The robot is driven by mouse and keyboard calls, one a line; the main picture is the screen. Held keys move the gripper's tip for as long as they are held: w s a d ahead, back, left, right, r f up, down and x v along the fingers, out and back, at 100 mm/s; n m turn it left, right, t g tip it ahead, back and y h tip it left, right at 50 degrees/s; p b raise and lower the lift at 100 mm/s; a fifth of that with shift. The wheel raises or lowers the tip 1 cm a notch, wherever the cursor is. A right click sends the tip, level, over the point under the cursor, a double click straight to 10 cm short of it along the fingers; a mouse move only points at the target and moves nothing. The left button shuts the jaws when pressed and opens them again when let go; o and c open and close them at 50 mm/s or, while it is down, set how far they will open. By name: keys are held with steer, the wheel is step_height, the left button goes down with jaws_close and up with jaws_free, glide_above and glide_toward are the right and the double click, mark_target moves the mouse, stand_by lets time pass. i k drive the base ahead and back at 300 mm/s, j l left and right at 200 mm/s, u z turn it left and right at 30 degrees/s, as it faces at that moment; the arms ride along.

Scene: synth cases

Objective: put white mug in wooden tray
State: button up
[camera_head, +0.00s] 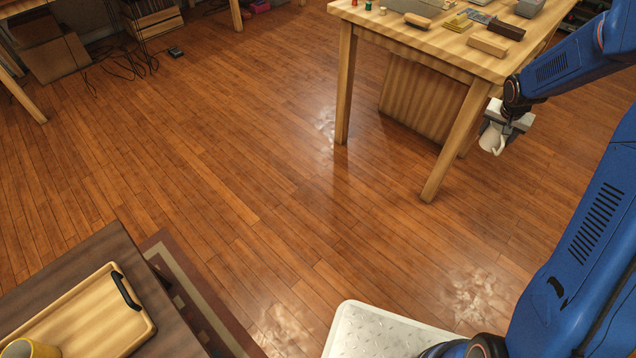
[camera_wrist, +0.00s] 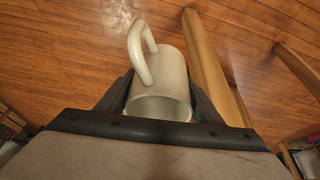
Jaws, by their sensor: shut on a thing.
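The white mug (camera_head: 492,139) is in my gripper (camera_head: 507,128) at the right of the head view, held in the air beside the wooden workbench. In the wrist view the mug (camera_wrist: 160,85) sits between the two dark fingers of my gripper (camera_wrist: 160,98), its handle toward the top left. The fingers are shut on its sides. The wooden tray (camera_head: 133,328) lies on a dark table at the lower left of the head view, far from my gripper. It has a black handle at its right end, and the picture edge cuts it off.
A yellow mug (camera_head: 28,349) shows at the bottom left, partly cut off, at the tray. The dark table (camera_head: 95,250) stands on a rug (camera_head: 190,285). The workbench (camera_head: 440,45) holds blocks and small items. Open wooden floor (camera_head: 240,160) lies between the tables.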

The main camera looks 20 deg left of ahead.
mark_target(107, 327)
steer(key=k+u, duration=0.1)
steer(key=u, duration=1.35)
